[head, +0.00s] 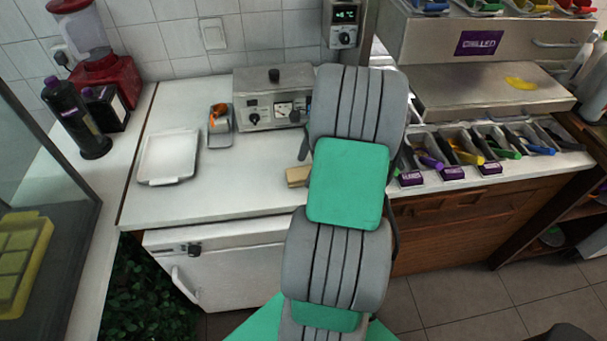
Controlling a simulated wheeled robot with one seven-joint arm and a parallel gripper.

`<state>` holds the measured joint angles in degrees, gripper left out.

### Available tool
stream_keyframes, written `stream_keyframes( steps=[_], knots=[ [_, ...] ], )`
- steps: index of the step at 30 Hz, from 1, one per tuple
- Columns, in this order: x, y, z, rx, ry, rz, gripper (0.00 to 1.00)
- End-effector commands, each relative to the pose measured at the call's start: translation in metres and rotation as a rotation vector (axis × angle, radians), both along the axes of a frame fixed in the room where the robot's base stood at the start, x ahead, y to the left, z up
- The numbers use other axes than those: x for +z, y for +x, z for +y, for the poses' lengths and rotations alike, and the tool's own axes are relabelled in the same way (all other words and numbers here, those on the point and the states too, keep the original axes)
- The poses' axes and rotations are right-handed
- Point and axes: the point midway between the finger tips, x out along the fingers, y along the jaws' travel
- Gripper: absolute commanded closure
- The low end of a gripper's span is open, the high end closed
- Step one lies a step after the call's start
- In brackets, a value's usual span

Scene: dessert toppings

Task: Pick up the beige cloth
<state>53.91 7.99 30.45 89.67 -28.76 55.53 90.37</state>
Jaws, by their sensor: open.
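A small beige block-like thing (297,176), perhaps the folded beige cloth, lies on the white counter just left of my green arm link. Its right part is hidden behind my arm. My arm reaches up the middle of the head view and covers part of the counter. My gripper is hidden behind my own arm links, so its distance from the beige thing cannot be seen. A narrow dark piece shows beside the arm above the beige thing; I cannot tell what it belongs to.
A white tray (169,156), a small grey holder (220,126) and a metal appliance (271,97) stand on the counter. Dark bottles (76,120) stand left. Bins with coloured handles (464,150) line the right.

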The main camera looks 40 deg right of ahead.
Motion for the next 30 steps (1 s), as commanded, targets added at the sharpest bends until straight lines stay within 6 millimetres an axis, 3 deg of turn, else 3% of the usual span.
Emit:
stream_keyframes(
  steps=[3, 10, 30],
  knots=[
    [-0.0117, 0.0024, 0.0034, 0.003, -0.002, 0.0, 0.18],
    [-0.013, 0.0025, 0.0035, 0.002, -0.003, -0.001, 0.2],
    [-0.0126, 0.0026, 0.0035, 0.002, -0.003, -0.001, 0.75]
  ],
)
